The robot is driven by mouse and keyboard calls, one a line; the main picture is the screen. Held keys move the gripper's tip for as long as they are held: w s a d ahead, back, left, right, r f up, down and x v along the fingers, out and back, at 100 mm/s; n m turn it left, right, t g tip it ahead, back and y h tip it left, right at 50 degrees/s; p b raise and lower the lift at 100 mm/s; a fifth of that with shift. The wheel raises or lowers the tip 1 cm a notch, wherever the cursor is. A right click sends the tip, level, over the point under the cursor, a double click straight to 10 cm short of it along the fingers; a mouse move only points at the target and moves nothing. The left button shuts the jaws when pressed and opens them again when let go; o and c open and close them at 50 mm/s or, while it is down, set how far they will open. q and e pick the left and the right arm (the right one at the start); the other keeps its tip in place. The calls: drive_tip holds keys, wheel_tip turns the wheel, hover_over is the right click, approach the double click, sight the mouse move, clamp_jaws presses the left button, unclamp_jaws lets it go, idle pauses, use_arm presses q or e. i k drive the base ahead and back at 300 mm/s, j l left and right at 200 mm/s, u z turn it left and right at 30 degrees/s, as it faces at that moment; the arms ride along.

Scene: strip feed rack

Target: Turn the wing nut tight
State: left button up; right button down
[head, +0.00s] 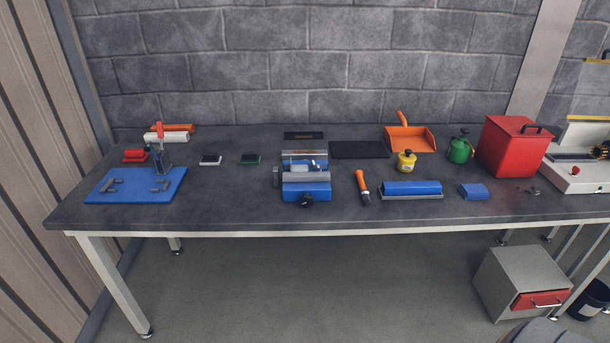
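A blue and grey fixture (319,190) stands on the middle of the workbench. A dark round knob-like part (307,200) sits on its front face; it is too small to tell whether this is the wing nut or how tight it is. A few tiny dark metal pieces (534,191) lie at the right of the bench, too small to identify. Neither of my grippers shows in the head view.
The grey workbench (230,215) also holds a blue plate (105,196) at left, an orange-handled tool (362,186), a blue roller-like piece (412,188), a yellow pot (406,161), a green can (460,149) and a red box (512,150). The front edge is mostly clear.

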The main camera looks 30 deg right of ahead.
sight(315, 166)
drive_tip(key=i+z, duration=0.1)
drive_tip(key=z, duration=0.55)
